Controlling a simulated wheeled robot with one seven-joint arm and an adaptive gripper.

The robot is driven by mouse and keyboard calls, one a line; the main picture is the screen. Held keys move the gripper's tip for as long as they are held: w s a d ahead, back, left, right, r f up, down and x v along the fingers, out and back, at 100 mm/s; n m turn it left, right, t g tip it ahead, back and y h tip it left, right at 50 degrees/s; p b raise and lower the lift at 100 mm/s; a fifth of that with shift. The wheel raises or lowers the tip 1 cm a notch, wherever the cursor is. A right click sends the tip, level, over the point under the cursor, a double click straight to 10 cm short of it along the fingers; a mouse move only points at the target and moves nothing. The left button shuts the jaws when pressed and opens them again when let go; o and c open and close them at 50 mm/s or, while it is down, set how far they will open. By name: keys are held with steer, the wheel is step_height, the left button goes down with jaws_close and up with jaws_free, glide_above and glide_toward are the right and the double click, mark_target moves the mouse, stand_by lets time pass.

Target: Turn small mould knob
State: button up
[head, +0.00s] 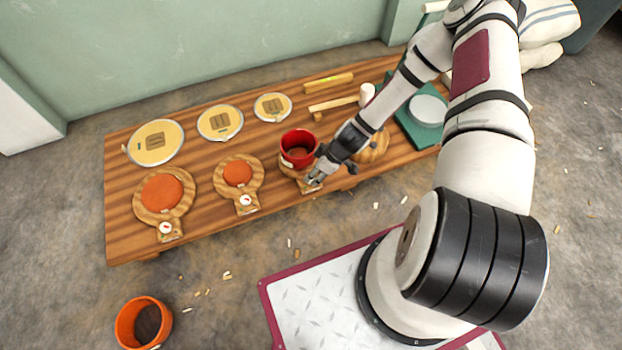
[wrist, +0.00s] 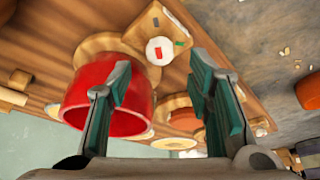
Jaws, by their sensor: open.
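The small mould (head: 286,171) is a round wooden block with a handle tab, on the near edge of the wooden bench. A red cup (head: 299,149) stands on it; in the wrist view the red cup (wrist: 139,104) is at the left, partly behind one finger. The small mould's knob (wrist: 160,50) is a white round dial with a red and a green mark on the square wooden tab. My gripper (head: 314,181) is at this tab and hides most of the knob in the head view. In the wrist view my gripper (wrist: 160,78) is open, with the knob showing between and beyond its fingertips.
The bench (head: 125,240) also bears a medium mould (head: 238,173) and a large mould (head: 161,193) with orange tops and dials. Round yellow skins (head: 155,142) lie behind. A mallet (head: 335,103) and green board (head: 408,127) are at right. An orange pot (head: 128,322) stands on the floor.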

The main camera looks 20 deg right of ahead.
steer(key=b+x, duration=0.1)
steer(key=x, duration=0.4)
steer(key=shift+b, duration=0.4)
jaws_close()
